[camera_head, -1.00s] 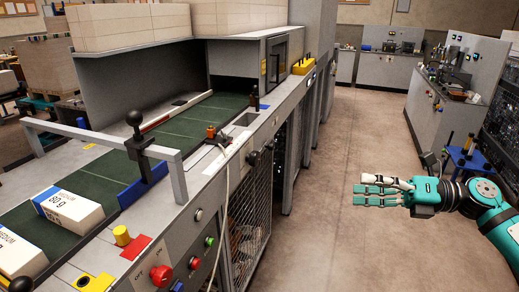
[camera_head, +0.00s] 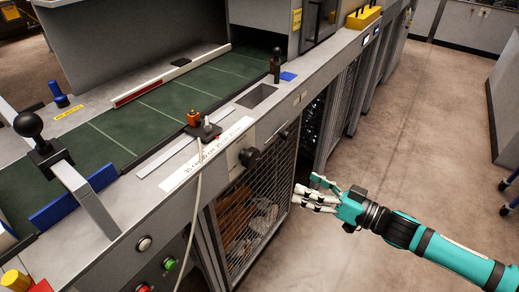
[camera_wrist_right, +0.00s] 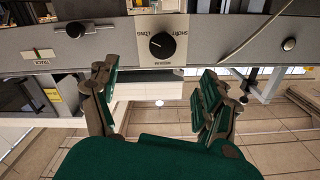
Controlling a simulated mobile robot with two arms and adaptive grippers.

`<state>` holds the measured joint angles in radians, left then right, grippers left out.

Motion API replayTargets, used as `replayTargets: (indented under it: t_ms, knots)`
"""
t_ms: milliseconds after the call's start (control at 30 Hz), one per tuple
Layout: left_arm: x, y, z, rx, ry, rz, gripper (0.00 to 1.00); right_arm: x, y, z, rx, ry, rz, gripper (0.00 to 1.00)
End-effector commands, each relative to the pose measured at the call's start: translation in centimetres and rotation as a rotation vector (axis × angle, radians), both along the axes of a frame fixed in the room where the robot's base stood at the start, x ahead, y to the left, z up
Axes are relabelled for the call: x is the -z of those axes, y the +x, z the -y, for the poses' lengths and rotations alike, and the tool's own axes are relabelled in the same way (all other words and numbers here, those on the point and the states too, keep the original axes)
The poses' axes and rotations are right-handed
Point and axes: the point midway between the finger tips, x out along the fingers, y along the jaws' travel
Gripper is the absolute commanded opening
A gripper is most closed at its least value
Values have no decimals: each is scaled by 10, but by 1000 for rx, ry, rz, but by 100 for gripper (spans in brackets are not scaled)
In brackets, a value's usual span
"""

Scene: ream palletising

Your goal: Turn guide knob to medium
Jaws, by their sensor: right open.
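The guide knob is a black round knob (camera_head: 249,157) on the front face of the grey machine, below its top edge. In the right wrist view the knob (camera_wrist_right: 161,44) sits on a pale plate with LONG, MEDIUM and SHORT printed upside down around it. I cannot tell surely which mark it points at. My right gripper (camera_head: 308,193) is open and empty, to the right of the knob and apart from it. In the right wrist view its fingers (camera_wrist_right: 155,88) are spread, with the knob above the gap between them. My left gripper is not in view.
The machine top carries a green belt (camera_head: 165,105), a black ball-topped lever (camera_head: 28,125) and a small orange-tipped device (camera_head: 196,120) with a cable. A wire mesh door (camera_head: 250,215) lies below the knob. The floor (camera_head: 400,130) to the right is clear.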

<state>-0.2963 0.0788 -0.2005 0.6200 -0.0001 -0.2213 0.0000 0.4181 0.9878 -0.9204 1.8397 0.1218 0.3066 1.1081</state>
Motion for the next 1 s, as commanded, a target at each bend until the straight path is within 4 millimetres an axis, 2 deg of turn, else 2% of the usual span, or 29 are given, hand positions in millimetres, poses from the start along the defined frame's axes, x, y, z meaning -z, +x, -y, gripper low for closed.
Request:
replayTargets:
  t_ms: [100, 267, 700, 1000]
  knots:
    - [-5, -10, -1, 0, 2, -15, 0, -3, 9, -13, -3, 4, 3, 80]
    - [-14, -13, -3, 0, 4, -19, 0, -5, 28, -40, -2, 3, 6, 80]
    - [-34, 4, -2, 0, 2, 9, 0, -4, 82, -114, -2, 0, 7, 80]
    - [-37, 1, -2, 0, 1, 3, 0, -1, 99, -136, -2, -2, 6, 80]
